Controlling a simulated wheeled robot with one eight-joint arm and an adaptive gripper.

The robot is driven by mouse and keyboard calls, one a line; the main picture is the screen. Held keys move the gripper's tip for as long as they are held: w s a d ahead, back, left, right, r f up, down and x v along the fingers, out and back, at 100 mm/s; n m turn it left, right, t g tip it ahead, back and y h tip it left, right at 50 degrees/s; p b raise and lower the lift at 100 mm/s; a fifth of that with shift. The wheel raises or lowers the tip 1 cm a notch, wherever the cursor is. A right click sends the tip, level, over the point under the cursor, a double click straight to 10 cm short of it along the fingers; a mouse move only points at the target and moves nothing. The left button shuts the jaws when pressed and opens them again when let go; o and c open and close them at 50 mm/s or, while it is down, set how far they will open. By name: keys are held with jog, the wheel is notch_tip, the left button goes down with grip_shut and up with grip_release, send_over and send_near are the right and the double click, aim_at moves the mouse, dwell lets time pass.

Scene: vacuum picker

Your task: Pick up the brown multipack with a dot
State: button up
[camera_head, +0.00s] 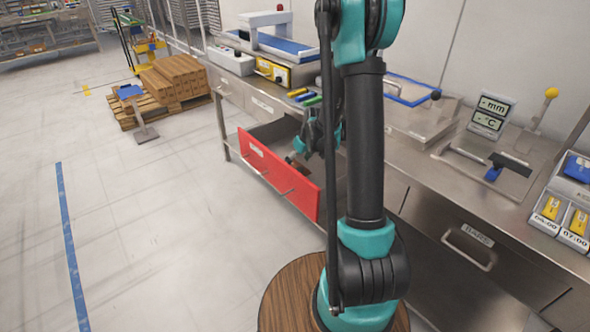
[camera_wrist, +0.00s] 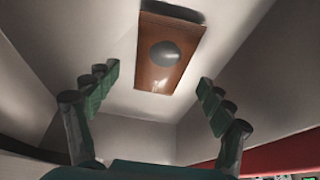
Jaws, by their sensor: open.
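The brown multipack (camera_wrist: 150,75) lies on the pale floor of the open drawer in the wrist view, with a round grey dot on its face. My gripper (camera_wrist: 158,82) is open and empty, its green fingers spread to the left and right of the multipack's near end and apart from it. In the head view, my gripper (camera_head: 305,150) reaches down into the open drawer with the red front (camera_head: 270,172). Only a small brown patch shows beside it there, and my arm hides part of the drawer.
The drawer's walls (camera_wrist: 60,40) close in around the gripper in the wrist view. The steel workbench (camera_head: 420,160) stands above the drawer, with colored handles (camera_head: 305,96) near its edge. Stacked brown boxes (camera_head: 175,76) stand on a pallet at the back left.

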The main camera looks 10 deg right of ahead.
jog(key=shift+x, duration=1.2)
jog(key=c, duration=1.4)
jog(key=shift+o, duration=0.2)
jog(key=shift+r, duration=0.15)
